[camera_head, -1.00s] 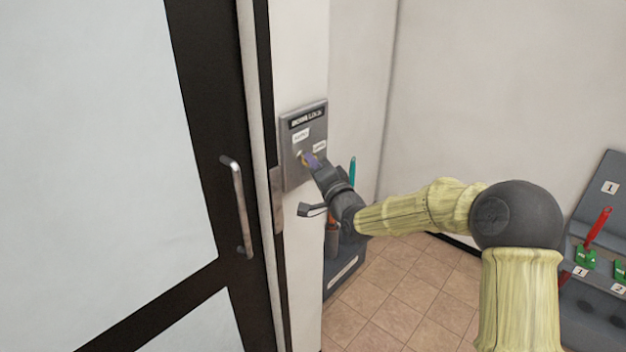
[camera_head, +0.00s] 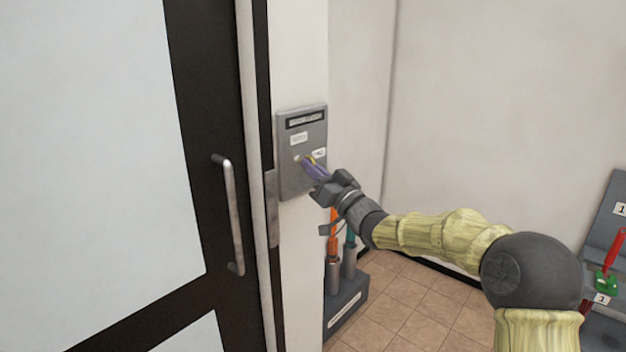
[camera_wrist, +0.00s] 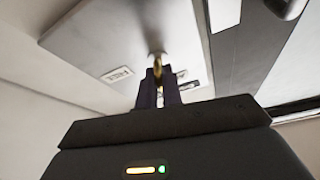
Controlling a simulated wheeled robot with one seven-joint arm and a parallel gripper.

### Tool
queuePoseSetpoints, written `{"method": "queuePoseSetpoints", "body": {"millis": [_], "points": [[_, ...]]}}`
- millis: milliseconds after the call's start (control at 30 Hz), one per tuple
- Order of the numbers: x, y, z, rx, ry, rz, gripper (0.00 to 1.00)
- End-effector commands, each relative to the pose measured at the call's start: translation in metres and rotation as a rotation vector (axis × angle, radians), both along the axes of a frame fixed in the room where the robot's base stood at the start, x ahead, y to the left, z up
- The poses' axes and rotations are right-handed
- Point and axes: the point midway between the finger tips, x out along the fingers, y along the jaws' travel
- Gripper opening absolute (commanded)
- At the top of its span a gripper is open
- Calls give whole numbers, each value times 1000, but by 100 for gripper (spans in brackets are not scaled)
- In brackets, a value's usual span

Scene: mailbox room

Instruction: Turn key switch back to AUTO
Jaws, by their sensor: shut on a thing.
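The grey key switch panel (camera_head: 302,128) is mounted on the white wall post beside the door, with a dark title strip on top and two small white labels. The key (camera_head: 311,159) shows as a small brass-coloured piece at the panel's lower middle. My gripper (camera_head: 315,170) reaches it from the lower right, its purple fingers shut on the key. In the wrist view the fingers (camera_wrist: 158,92) close around the brass key (camera_wrist: 157,66), which meets the panel (camera_wrist: 120,40) at a round metal lock. The label words are too small to read surely, and the fingers hide much of the key.
A dark-framed glass door (camera_head: 190,130) with a metal handle (camera_head: 231,215) stands left of the panel. Below the panel, a grey holder (camera_head: 345,303) carries orange and teal handled tools. A sloped stand with a red lever (camera_head: 614,248) is at the right edge.

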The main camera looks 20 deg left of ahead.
Motion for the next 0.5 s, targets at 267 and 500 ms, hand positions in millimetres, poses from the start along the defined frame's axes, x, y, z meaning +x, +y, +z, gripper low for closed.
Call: {"method": "queuePoseSetpoints", "body": {"millis": [267, 500], "points": [[2, 0, -1, -66, -162, -1, 0], [2, -1, 0, -91, -222, -1, 0]]}}
